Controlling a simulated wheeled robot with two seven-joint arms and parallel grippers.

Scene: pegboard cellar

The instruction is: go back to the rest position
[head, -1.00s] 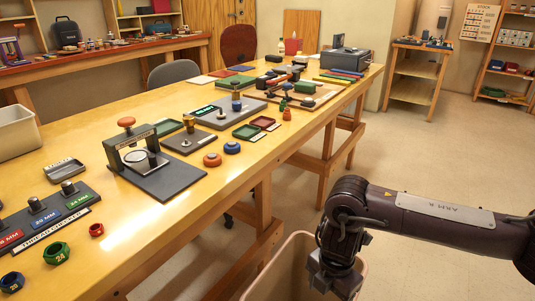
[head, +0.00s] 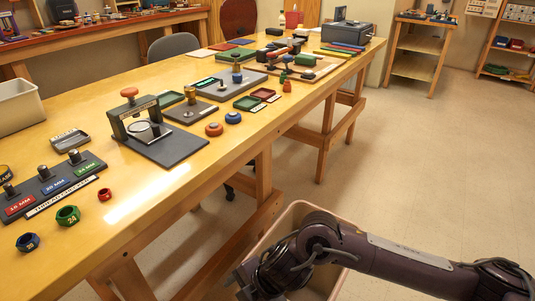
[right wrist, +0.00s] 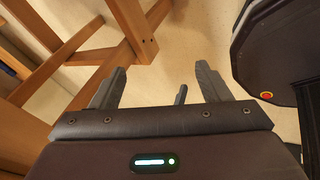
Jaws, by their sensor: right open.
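My right arm comes in from the lower right in the head view. Its gripper (head: 243,284) is low in the picture, off the front edge of the workbench, and its tips are hard to make out there. In the right wrist view the two fingers of my right gripper (right wrist: 162,82) stand wide apart with nothing between them. Wooden bench legs and pale floor show beyond the fingers. My left gripper is in neither view.
The yellow workbench (head: 155,215) holds a thread checker (head: 52,186), loose nuts such as a green one (head: 68,215), and a press-like fixture (head: 150,130). A beige bin (head: 292,212) stands on the floor by my right forearm. Open floor (head: 430,170) lies to the right.

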